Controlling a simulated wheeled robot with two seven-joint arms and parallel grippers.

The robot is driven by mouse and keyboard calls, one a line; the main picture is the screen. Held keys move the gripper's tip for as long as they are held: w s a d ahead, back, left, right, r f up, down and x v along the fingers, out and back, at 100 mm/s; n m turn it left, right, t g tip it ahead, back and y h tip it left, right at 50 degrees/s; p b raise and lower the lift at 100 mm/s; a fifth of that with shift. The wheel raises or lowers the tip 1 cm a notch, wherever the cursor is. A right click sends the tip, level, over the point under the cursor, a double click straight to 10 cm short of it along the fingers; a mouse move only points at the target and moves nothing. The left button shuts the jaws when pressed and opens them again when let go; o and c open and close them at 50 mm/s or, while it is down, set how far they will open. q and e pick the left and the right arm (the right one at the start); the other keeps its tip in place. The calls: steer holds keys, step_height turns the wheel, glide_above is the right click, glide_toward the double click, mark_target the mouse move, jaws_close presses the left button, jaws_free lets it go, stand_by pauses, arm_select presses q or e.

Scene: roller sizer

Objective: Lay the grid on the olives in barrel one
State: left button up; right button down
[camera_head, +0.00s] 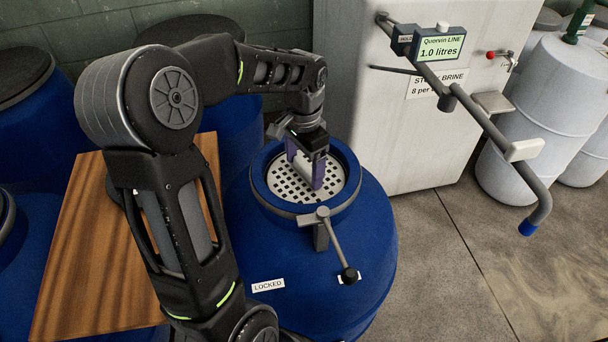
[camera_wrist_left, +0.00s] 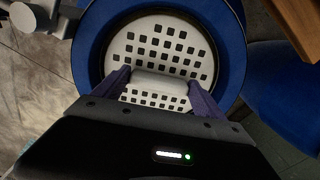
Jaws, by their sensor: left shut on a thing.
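The grid (camera_head: 285,180), a round white plate with square holes, lies inside the mouth of the blue barrel (camera_head: 250,225) in the head view. The barrel's rim rings it on all sides. In the left wrist view the grid (camera_wrist_left: 150,48) looks centred in the opening. My left gripper (camera_head: 315,183) points down into the mouth and is shut on the grid's raised white handle (camera_wrist_left: 158,88), between its purple fingers. No olives show; the grid covers the opening, and I cannot tell whether it touches them. My right gripper is not in view.
A clamp lever (camera_head: 322,220) stands at the barrel's front rim, near a "LOCKED" label (camera_head: 268,285). A wooden board (camera_head: 75,260) lies left. A white brine cabinet (camera_head: 350,120) with a pipe (camera_head: 480,118) stands behind right. Other blue barrels (camera_head: 30,125) crowd the left.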

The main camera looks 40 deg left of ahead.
mark_target(304, 178)
arm_select(q)
steer(key=shift+f, duration=1.85)
steer(key=shift+f, duration=0.15)
steer(key=o, duration=1.5)
step_height(304, 178, up, 12)
steer(key=shift+r, duration=0.2)
steer(key=shift+s+f, duration=0.1)
